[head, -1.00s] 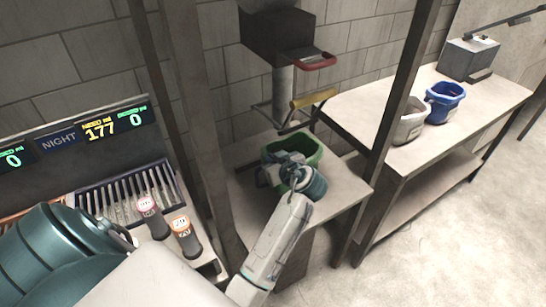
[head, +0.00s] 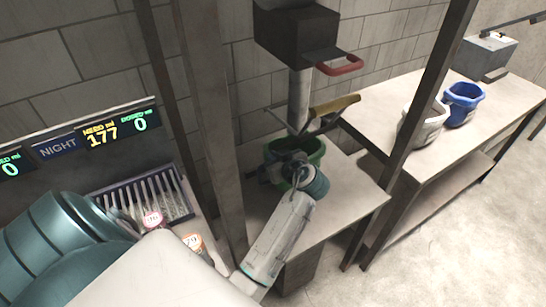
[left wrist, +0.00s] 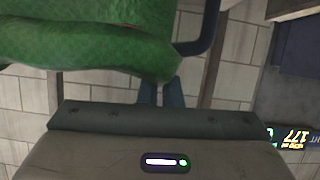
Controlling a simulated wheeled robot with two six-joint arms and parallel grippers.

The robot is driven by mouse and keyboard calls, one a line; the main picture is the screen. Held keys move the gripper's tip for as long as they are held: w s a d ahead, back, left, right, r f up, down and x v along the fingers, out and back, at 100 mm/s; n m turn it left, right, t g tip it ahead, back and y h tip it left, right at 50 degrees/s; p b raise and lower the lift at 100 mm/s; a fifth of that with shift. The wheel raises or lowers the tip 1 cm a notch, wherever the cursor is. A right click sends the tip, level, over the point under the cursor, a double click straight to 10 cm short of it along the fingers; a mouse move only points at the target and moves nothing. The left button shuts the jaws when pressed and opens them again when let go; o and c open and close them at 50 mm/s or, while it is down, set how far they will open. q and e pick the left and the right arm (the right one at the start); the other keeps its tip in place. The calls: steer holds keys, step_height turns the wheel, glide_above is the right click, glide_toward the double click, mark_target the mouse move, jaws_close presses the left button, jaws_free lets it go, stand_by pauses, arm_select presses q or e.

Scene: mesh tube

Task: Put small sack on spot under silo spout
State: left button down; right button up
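The small sack is a green, open-topped sack (head: 318,152) below the silo spout (head: 298,95) in the head view. My left gripper (head: 300,172) reaches it from the front and hides much of its near side. In the left wrist view the green sack (left wrist: 90,35) fills the top. There the two fingers of my left gripper (left wrist: 161,92) are close together at its edge, apparently shut on it. The low bench (head: 345,195) lies beneath; the spot itself is hidden, and I cannot tell whether the sack touches the bench. My right gripper is not in view.
The spout has a red handle (head: 340,65) and a yellow handle (head: 333,106). Metal posts (head: 212,130) flank the bay. A side bench (head: 490,115) at right holds a white sack (head: 424,125) and a blue one (head: 463,104). A rack (head: 150,195) stands at left.

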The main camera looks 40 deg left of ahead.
arm_select(q)
steer(key=shift+d, duration=0.3)
steer(key=shift+a+f, duration=0.2)
steer(key=shift+a, duration=0.05)
steer(key=c, duration=1.6)
jaws_free()
steer(key=shift+o, duration=0.3)
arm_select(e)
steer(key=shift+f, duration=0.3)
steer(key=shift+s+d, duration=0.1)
